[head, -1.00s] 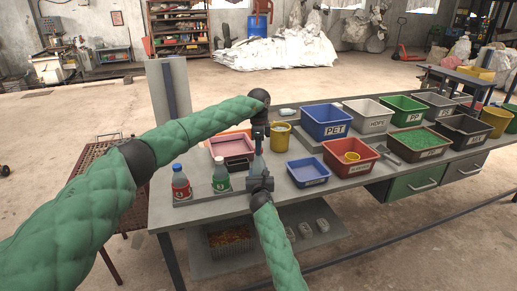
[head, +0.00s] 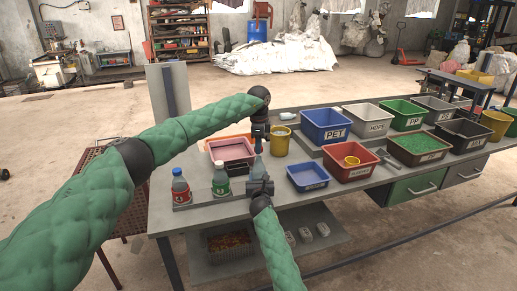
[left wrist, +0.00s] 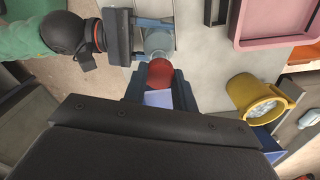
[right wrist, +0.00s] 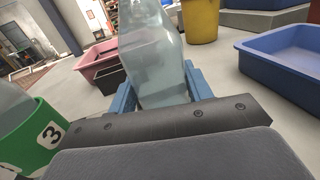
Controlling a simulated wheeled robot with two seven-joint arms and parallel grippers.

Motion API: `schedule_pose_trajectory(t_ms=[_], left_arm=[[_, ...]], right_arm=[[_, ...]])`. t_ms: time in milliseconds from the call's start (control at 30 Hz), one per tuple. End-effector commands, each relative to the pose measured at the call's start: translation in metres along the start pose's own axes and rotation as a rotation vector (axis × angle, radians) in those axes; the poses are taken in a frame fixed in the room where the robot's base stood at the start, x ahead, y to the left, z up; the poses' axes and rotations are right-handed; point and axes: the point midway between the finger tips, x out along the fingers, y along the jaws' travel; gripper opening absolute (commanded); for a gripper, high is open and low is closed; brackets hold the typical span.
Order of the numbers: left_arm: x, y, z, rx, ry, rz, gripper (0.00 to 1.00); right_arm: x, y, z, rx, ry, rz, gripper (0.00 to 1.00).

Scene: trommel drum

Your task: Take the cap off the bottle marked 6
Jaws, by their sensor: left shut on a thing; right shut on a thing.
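A clear bottle (right wrist: 152,60) stands upright in my right gripper (head: 260,186), which is shut on its lower body. Its number is not visible. My left gripper (head: 259,136) points down from above and is shut on a red cap (left wrist: 160,73) at the bottle's top. The left wrist view also shows the clear bottle (left wrist: 158,42) right beside the cap. I cannot tell whether the cap is still seated on the neck. The bottle's top is outside the right wrist view.
A red-labelled bottle (head: 181,188) and a green-labelled bottle (head: 221,181), marked 3 (right wrist: 50,133), stand at the table's left. A pink tray (head: 232,149) and a yellow cup (head: 280,142) are behind the grippers. A blue bin (head: 307,174) and several sorting bins fill the right side.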

Motion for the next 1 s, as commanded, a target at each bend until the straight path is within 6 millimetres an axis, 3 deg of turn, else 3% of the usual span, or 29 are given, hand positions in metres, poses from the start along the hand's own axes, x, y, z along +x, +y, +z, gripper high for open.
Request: schedule_pose_trajectory(t_ms=[200, 467, 500, 600, 1000], left_arm=[[-0.024, 0.000, 0.000, 0.000, 0.000, -0.001, 0.00], [-0.027, 0.000, 0.000, 0.000, 0.001, 0.000, 0.00], [-0.027, 0.000, 0.000, 0.000, 0.001, 0.000, 0.00], [-0.027, 0.000, 0.000, 0.000, 0.000, 0.000, 0.00], [-0.026, 0.000, 0.000, 0.000, 0.000, 0.000, 0.00]], right_arm=[[0.000, 0.000, -0.001, 0.000, 0.001, 0.000, 0.00], [0.000, 0.000, -0.001, 0.000, 0.001, 0.000, 0.00], [0.000, 0.000, -0.001, 0.000, 0.001, 0.000, 0.58], [0.000, 0.000, -0.001, 0.000, 0.001, 0.000, 0.75], [-0.006, -0.001, -0.001, -0.001, 0.000, -0.001, 0.75]])
